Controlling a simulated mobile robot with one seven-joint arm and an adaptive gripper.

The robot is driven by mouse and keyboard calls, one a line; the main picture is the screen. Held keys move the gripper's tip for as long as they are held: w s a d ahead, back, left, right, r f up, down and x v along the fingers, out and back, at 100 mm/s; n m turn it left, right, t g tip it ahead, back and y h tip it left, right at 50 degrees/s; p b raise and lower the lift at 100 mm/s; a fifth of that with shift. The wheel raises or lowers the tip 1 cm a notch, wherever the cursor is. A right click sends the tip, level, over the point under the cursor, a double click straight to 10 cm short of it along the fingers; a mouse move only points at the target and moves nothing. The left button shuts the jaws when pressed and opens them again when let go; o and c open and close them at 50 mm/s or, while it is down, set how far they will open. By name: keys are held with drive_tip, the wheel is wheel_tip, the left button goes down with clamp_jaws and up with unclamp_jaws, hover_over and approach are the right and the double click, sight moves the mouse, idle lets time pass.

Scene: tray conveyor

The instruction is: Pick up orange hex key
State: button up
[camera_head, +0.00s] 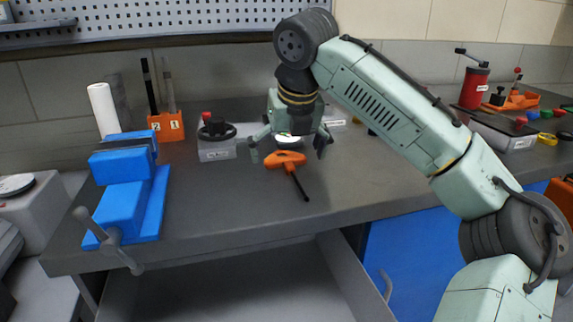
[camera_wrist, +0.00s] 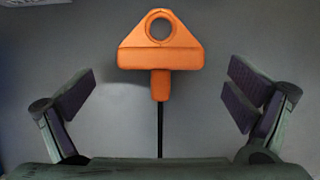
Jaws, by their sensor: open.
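The orange hex key (camera_head: 286,160) lies on the grey workbench, with an orange T-shaped handle and a thin black shaft pointing toward the front edge. In the wrist view the hex key (camera_wrist: 160,50) shows its handle with a round hole at the top, and the black shaft runs down between the fingers until my gripper's body hides its end. My gripper (camera_head: 288,150) is just above and behind the hex key, pointing down. In the wrist view my gripper (camera_wrist: 160,105) is wide open, with one finger on each side of the key and neither touching it.
A blue vise (camera_head: 125,195) stands at the left. An orange holder (camera_head: 168,126) with upright tools and a grey box with a black handwheel (camera_head: 216,138) stand behind. An open drawer (camera_head: 240,290) is below the bench edge. The bench around the key is clear.

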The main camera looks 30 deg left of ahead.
drive_tip(key=shift+w+a+f, duration=0.15)
drive_tip(key=shift+f, duration=0.3)
drive_tip(key=c, duration=1.3)
drive_tip(key=shift+o, duration=0.2)
drive_tip(key=shift+r, duration=0.1)
drive_tip(key=shift+r, duration=0.55)
wheel_tip(320, 180, up, 3)
drive_tip(key=shift+f+p, duration=0.2)
drive_tip(key=shift+p, duration=0.1)
drive_tip(key=s, duration=1)
drive_tip(key=s+r+b, duration=0.1)
drive_tip(key=s, duration=0.5)
drive_tip(key=shift+d, duration=0.25)
